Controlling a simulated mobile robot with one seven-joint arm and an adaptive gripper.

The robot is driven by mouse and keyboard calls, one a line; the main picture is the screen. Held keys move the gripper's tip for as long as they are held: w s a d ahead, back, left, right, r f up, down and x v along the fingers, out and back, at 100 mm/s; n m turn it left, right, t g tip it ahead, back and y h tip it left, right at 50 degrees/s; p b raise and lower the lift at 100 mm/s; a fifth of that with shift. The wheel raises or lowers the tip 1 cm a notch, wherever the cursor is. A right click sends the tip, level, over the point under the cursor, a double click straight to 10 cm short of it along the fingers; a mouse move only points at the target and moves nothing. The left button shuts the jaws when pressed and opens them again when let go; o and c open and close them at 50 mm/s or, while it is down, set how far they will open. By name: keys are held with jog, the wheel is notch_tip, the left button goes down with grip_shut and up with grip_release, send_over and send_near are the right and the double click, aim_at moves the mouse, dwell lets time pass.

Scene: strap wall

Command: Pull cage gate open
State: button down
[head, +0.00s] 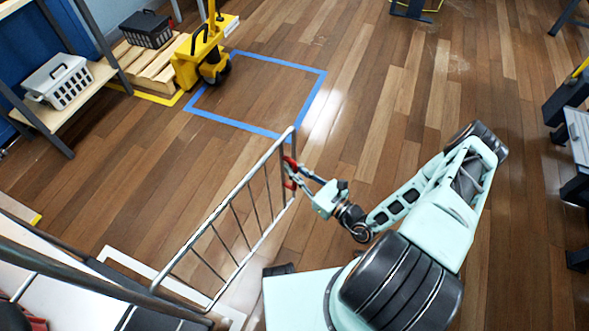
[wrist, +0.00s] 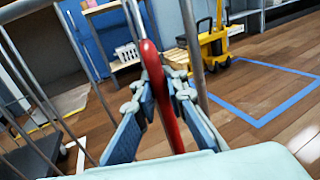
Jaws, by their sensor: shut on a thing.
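The cage gate (head: 231,232) is a grey metal frame with thin upright bars, standing out from the cage at the lower left. A red handle (head: 291,172) sits near its free end post. My gripper (head: 297,172) reaches the handle from the right. In the wrist view, the two blue-padded fingers of my gripper (wrist: 160,92) are shut on the red handle (wrist: 165,110), one on each side. Gate bars (wrist: 48,100) show at the left of that view. The finger contact is small in the head view.
A blue floor square (head: 305,108) lies beyond the gate's free end. A yellow pallet truck (head: 203,55) with a wooden pallet (head: 153,72) stands at the back. A shelf (head: 85,95) with a white basket (head: 60,82) is at the upper left. The wooden floor around the gate is mostly clear.

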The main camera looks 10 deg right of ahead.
aim_at(283, 145)
jog(key=c, duration=2.3)
grip_release()
jog(key=shift+s+a+f, duration=0.1)
jog(key=shift+s+a, duration=0.05)
jog(key=shift+o, duration=0.2)
notch_tip(283, 145, up, 10)
jog(key=shift+r, duration=0.1)
